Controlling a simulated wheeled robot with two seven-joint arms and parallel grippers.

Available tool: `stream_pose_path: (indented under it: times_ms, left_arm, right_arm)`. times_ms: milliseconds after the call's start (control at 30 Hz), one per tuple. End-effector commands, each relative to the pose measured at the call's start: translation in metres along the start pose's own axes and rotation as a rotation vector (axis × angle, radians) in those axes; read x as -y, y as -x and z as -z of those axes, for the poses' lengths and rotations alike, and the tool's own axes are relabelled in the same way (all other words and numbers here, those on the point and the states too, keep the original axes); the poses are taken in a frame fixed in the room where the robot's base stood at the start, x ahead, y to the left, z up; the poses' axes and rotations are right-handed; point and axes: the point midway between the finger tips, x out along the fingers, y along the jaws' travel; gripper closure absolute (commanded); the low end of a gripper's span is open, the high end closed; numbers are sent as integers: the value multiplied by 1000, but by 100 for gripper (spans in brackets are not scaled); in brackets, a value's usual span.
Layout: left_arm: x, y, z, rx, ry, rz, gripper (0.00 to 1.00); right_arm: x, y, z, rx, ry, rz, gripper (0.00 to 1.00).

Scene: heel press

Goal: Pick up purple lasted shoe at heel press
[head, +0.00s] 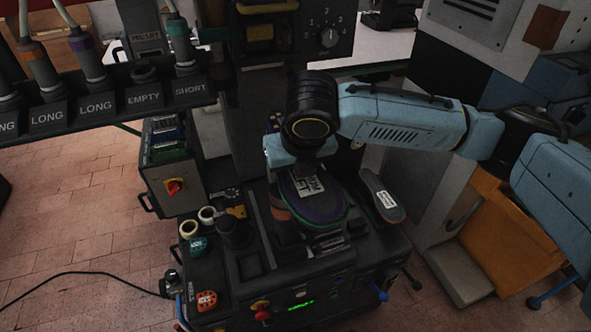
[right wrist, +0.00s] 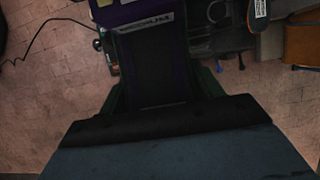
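The purple lasted shoe (head: 326,213) is on the heel press (head: 285,258) in the head view, with a pale lettered label on top. My right arm reaches in from the right, and its gripper points down at the shoe's far end; my forearm and wrist hide the fingertips there. In the right wrist view, a dark body with purple edges and a lettered label, apparently the shoe (right wrist: 183,48), extends up from between dark parts of my right gripper. I cannot tell whether the fingers touch it. My left gripper is not in view.
A second sole-shaped piece with a white label (head: 383,199) lies just right of the shoe. A rack (head: 105,95) marked LONG, EMPTY and SHORT spans the upper left. A control box with a red switch (head: 175,186) stands left of the press. Floor at left is clear except a cable.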

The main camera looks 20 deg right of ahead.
Motion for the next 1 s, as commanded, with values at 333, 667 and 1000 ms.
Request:
stream_pose_path:
  times_ms: [333,667,1000]
  left_arm:
    - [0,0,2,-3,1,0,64]
    - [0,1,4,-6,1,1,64]
    - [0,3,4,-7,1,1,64]
  right_arm:
    - [0,2,-2,5,0,-2,81]
    - [0,19,-10,9,0,-3,81]
    - [0,76,-33,9,-1,-3,81]
